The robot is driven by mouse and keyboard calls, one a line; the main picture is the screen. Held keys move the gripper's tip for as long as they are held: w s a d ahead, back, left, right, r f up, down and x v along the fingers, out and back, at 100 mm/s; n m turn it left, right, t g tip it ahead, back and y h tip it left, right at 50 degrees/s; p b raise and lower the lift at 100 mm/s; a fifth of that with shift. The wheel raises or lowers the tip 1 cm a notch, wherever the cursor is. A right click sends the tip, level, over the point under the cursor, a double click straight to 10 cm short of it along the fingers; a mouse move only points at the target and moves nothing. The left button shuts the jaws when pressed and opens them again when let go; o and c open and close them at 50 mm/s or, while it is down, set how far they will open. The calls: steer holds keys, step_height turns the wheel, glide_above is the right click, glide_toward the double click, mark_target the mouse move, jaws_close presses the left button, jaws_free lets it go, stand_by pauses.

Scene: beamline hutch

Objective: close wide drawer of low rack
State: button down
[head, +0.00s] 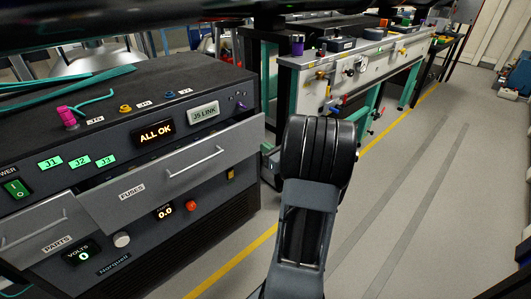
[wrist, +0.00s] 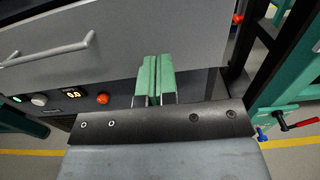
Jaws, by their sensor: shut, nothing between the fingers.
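The low rack (head: 190,85) is a dark box at the left of the head view. Its wide drawer, labelled FUSES (head: 175,170), stands pulled out, with a dark gap behind its top edge. Its silver bar handle (head: 195,162) also shows in the wrist view (wrist: 50,52). The grey drawer front (wrist: 150,25) fills the upper wrist view. My gripper (wrist: 154,62) has green fingers pressed together and empty, near the right part of the drawer front's lower edge. I cannot tell whether they touch it. The head view shows my arm but not the fingers.
A smaller drawer labelled PARTS (head: 45,235) is left of the wide one. A red button (head: 191,205) and a white knob (head: 121,239) sit below. A workbench (head: 350,75) with valves and tools stands behind. The floor (head: 430,190) to the right is clear.

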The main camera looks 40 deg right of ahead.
mark_target(243, 132)
steer(key=w+b, duration=0.2)
steer(key=w, duration=0.8)
steer(key=shift+w, duration=0.2)
steer(key=w+b, duration=0.1)
steer(key=w, duration=0.3)
steer(key=shift+w+d, duration=0.15)
steer(key=shift+w, duration=0.15)
steer(key=shift+w+a+r, duration=0.15)
steer(key=shift+w+a, duration=0.05)
steer(key=shift+a, duration=0.1)
steer(key=shift+s+d, duration=0.1)
